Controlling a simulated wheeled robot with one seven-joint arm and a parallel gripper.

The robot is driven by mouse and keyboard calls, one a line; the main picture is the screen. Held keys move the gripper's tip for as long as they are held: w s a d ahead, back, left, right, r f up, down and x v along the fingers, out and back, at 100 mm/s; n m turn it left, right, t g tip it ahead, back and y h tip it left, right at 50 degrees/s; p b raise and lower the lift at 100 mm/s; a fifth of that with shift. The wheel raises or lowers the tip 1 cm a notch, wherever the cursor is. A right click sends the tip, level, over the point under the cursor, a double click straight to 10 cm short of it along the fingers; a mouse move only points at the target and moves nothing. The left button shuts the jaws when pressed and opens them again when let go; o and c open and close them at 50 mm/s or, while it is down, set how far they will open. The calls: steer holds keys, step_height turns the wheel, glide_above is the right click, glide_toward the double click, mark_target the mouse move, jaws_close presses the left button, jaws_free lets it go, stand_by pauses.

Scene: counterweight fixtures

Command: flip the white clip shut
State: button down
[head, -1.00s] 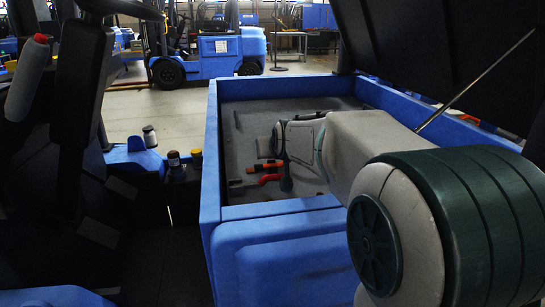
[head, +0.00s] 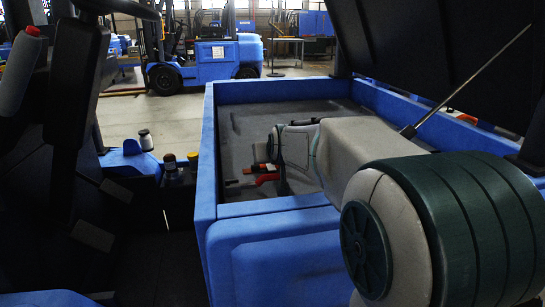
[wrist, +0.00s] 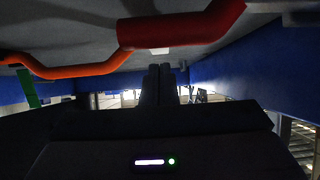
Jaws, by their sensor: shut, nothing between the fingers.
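My gripper (wrist: 160,70) shows in the wrist view as two dark fingers together in the middle, with nothing between them. A small pale piece (wrist: 160,50) lies just beyond the fingertips, under a red pipe; it may be the white clip, but it is too small to tell whether it is open or shut. In the head view my arm reaches into the blue open compartment (head: 208,150), and its own links hide most of the gripper. No white clip can be made out there.
A red pipe (wrist: 185,27) and an orange pipe (wrist: 75,70) run close to the fingers. In the head view, red-orange pipes (head: 266,180) sit on the grey compartment floor. A dark raised lid (head: 440,45) with a strut (head: 470,80) stands over the right side.

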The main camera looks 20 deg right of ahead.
steer(key=shift+s+r, duration=0.1)
steer(key=p+v, duration=0.1)
steer(key=v, duration=0.6)
steer(key=shift+s, duration=0.15)
